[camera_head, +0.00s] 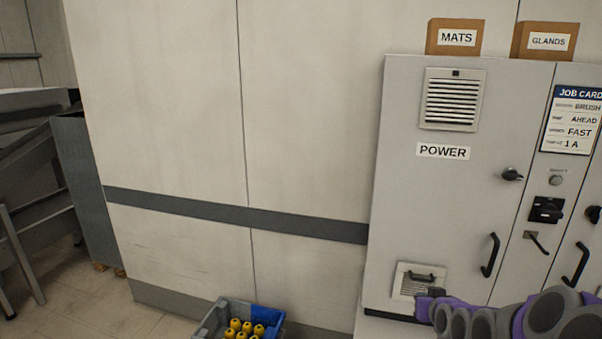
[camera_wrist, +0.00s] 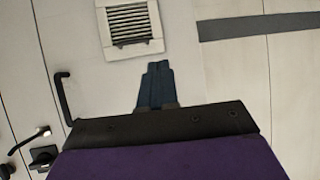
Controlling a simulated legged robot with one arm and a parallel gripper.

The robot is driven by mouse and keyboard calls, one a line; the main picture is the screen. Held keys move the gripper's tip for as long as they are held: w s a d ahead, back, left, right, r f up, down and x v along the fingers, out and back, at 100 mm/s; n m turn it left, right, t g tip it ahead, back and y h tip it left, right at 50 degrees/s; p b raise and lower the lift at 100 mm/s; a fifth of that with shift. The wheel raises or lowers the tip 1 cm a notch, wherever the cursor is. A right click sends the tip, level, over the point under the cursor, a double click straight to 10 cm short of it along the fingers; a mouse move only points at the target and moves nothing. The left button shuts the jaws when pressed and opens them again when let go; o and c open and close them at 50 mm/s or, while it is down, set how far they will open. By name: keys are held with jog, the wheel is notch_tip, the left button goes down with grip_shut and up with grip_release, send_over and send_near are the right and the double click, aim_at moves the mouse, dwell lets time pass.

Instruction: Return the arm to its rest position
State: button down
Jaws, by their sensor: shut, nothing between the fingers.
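My arm, purple and grey, shows at the lower right of the head view, in front of the lower part of the grey power cabinet (camera_head: 400,200). My gripper (camera_wrist: 158,66) shows in the wrist view as dark blue fingers lying close together, shut with nothing held. It points toward the lower vent panel (camera_wrist: 128,22) of the cabinet. In the head view the gripper end (camera_head: 428,300) is just below the lower vent panel (camera_head: 416,276). I cannot tell how much space lies between the fingertips and the cabinet door.
A crate (camera_head: 212,322) with several yellow-topped items stands on the floor at the bottom. Black door handles (camera_head: 489,255) and a switch (camera_head: 546,210) stick out of the cabinet. Boxes marked MATS (camera_head: 440,48) and GLANDS (camera_head: 530,50) sit on top. Grey metal framework (camera_head: 30,160) stands left.

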jog(key=s+a+g, duration=0.3)
jog(key=s+a, duration=0.2)
jog(key=a, duration=0.2)
jog(key=s+a+r+g, duration=0.1)
jog(key=s+a+g, duration=0.2)
jog(key=s, duration=1)
jog(key=s+a+r+g, duration=0.1)
jog(key=s+a+g, duration=0.3)
jog(key=s, duration=0.9)
jog(key=s+a+r+g, duration=0.1)
jog(key=s+a+g, duration=0.2)
jog(key=s, duration=1)
jog(key=shift+a+r+n+g+y, duration=0.2)
jog(key=shift+a+n+g+y, duration=0.15)
jog(key=shift+a, duration=0.2)
jog(key=shift+w, duration=0.1)
